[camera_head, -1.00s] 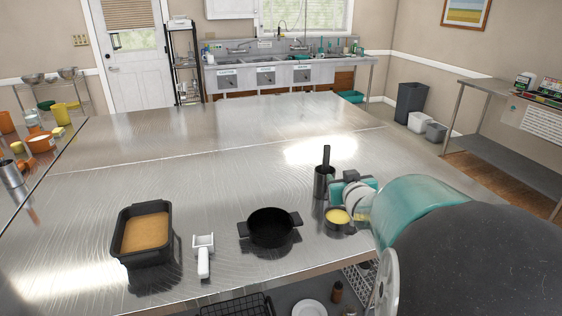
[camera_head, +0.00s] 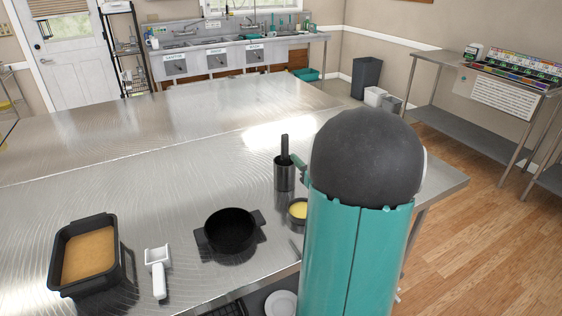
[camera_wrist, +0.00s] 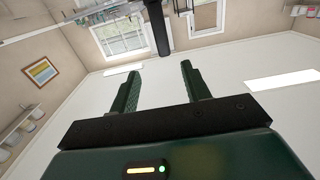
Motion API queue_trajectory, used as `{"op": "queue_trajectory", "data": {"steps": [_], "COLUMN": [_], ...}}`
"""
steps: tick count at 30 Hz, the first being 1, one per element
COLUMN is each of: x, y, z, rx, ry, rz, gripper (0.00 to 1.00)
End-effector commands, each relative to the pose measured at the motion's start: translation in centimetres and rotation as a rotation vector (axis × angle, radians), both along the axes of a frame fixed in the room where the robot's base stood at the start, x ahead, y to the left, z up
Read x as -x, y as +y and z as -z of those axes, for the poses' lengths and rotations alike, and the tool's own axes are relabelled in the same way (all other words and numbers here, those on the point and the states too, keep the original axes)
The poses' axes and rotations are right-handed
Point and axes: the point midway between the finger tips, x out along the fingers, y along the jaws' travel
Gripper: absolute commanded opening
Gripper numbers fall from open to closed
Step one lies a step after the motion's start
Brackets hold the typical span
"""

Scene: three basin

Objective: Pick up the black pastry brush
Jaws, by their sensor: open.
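The black pastry brush (camera_head: 285,148) stands upright in a dark metal cylinder (camera_head: 284,176) on the steel table; only its handle shows and its lower end is hidden inside. In the wrist view a dark handle, seemingly the brush (camera_wrist: 157,28), reaches in from the top edge, its end in line with the gap between the fingers but apart from both. My gripper (camera_wrist: 160,82) is open and empty, with a green finger on each side. In the head view only a green part of my gripper (camera_head: 298,164) shows just right of the brush; my arm hides the rest.
A small bowl of yellow contents (camera_head: 298,211) sits close beside the cylinder. A black pot (camera_head: 231,231), a white-handled scoop (camera_head: 158,270) and a black loaf pan (camera_head: 86,256) stand farther left. The back of the table (camera_head: 170,115) is clear.

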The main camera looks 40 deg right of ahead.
Motion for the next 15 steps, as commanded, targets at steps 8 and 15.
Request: {"op": "queue_trajectory", "data": {"steps": [8,15], "x": [-5.0,-7.1], "y": [-1.4,-2.0], "z": [0.1,0.1], "rx": [0.000,0.000], "ry": [0.001,0.001], "rz": [-0.002,-0.003], "gripper": [0.47,0.47]}}
